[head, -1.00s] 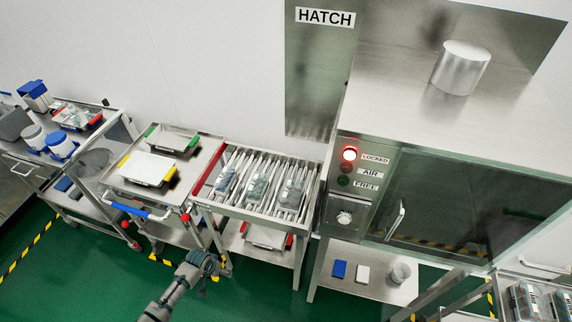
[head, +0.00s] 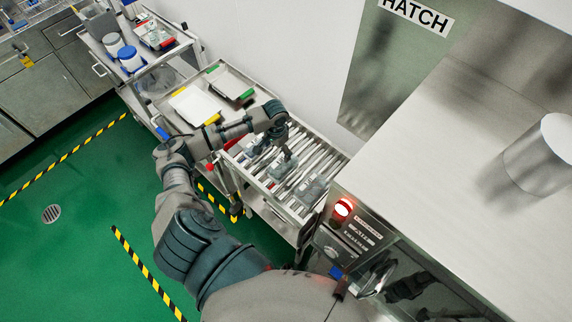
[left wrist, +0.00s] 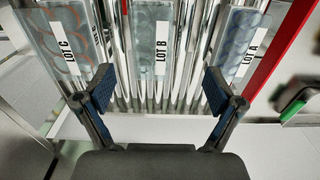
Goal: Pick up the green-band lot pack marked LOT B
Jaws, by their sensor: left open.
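The LOT B pack (left wrist: 153,45), a clear pack with a white label, lies on a roller rack in the middle of the left wrist view. It also shows in the head view (head: 279,170), partly behind my gripper. The LOT C pack (left wrist: 70,40) lies to its left and the LOT A pack (left wrist: 240,42) to its right. I cannot make out a green band. My left gripper (left wrist: 160,90) is open and empty, its fingers spread to either side of LOT B's near end. In the head view the left gripper (head: 290,158) hangs over the rack. My right gripper is not in view.
The roller rack (head: 330,160) has a red edge bar (left wrist: 285,45). Trays on a cart (head: 190,104) stand beyond it. A steel hatch cabinet with a lit red lamp (head: 343,207) stands close on the right. Green floor is free at left.

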